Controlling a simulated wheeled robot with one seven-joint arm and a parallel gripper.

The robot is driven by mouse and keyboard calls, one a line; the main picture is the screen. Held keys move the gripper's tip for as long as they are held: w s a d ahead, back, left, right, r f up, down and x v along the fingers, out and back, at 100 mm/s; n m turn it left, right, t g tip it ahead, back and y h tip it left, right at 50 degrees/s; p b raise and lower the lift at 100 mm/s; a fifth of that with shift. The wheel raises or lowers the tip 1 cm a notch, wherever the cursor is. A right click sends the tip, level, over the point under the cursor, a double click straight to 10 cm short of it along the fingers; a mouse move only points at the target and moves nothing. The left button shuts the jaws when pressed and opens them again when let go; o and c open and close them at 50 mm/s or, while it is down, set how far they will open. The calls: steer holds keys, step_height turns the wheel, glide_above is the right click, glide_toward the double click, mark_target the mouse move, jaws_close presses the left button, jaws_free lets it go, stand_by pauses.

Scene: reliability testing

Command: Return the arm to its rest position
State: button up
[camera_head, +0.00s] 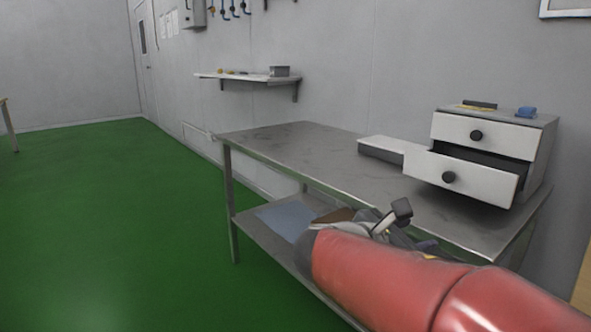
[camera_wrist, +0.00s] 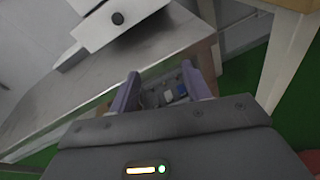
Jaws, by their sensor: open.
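My red arm reaches in from the lower right of the head view, beside the front edge of the metal table (camera_head: 290,145). My gripper (camera_wrist: 161,78) shows in the wrist view with its two purple-grey fingers apart. Nothing is held between them. Beyond the fingers, lower down, lie small white and blue items (camera_wrist: 175,94), too small to name. In the head view my gripper is mostly hidden behind the arm.
A drawer cabinet (camera_head: 545,150) stands on the table's right end, its lower drawer (camera_head: 461,178) pulled out. A flat pale box (camera_head: 381,149) lies left of it. A lower shelf (camera_head: 253,230) runs underneath. A wall shelf (camera_head: 245,78) hangs behind. Green floor (camera_head: 110,230) is clear at left.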

steer(key=s+d+f+m+g+y+p, duration=0.15)
steer(key=s+f+m+g+y, duration=0.3)
steer(key=s+f+m, duration=0.45)
steer(key=s+a+f+m+t+y, duration=0.1)
steer(key=s+a+m+y, duration=0.5)
steer(key=m, duration=0.6)
steer(key=s+f+y+p, duration=0.1)
steer(key=s+y, duration=0.1)
steer(key=s, duration=0.1)
steer(key=shift+s+a+m+t, duration=0.15)
steer(key=shift+a+m+t, duration=0.05)
steer(key=shift+m+t, duration=0.2)
